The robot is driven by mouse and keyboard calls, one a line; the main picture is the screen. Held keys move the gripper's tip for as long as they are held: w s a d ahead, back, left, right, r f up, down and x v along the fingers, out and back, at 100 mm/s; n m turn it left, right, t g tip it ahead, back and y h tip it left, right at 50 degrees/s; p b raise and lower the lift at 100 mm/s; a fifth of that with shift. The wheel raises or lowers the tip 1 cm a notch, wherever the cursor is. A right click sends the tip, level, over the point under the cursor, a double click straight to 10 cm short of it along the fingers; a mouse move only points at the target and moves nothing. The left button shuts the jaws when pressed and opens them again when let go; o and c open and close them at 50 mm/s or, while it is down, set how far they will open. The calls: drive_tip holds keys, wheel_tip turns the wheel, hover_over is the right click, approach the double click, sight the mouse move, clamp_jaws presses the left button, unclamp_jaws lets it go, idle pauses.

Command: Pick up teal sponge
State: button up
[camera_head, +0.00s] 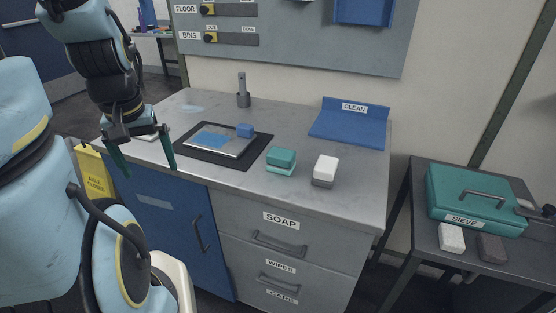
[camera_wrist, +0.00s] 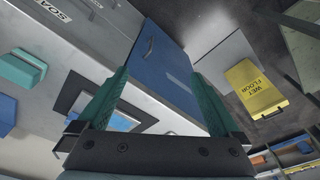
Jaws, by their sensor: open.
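The teal sponge (camera_head: 281,160), with a pale band low on its side, lies on the grey counter (camera_head: 215,178) near its front edge, right of a black mat. It also shows at the left edge of the wrist view (camera_wrist: 22,70). My gripper (camera_head: 143,168) is open and empty, fingers pointing down, at the counter's left front corner, well left of the sponge. In the wrist view, my gripper (camera_wrist: 160,82) has its two teal fingers spread apart with the blue cabinet door between them.
A white-and-grey sponge (camera_head: 326,170) sits right of the teal one. A yellow sign (camera_wrist: 254,86) is by the cabinet.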

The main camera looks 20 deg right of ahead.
drive_tip(key=m+g+b, duration=0.1)
drive_tip(key=m+g, duration=0.1)
drive_tip(key=m, duration=0.5)
approach(279, 155)
drive_tip(key=shift+a+f, duration=0.6)
drive_tip(key=shift+a, duration=0.2)
drive_tip(key=shift+s+d+f, duration=0.1)
drive_tip(key=shift+s+d, duration=0.2)
drive_tip(key=shift+d, duration=0.5)
wheel_tip(279, 155, down, 4)
drive_tip(key=shift+d+f+p, duration=0.1)
drive_tip(key=shift+f+p, duration=0.1)
drive_tip(key=shift+p, duration=0.1)
drive_tip(key=shift+w+f+p, duration=0.15)
drive_tip(key=shift+f+p, duration=0.8)
drive_tip(key=shift+f, duration=2.05)
drive_tip(key=c, duration=1.2)
wheel_tip(279, 155, up, 10)
drive_tip(key=shift+r+b, duration=0.1)
drive_tip(key=shift+b, duration=0.9)
drive_tip(key=shift+c, duration=0.2)
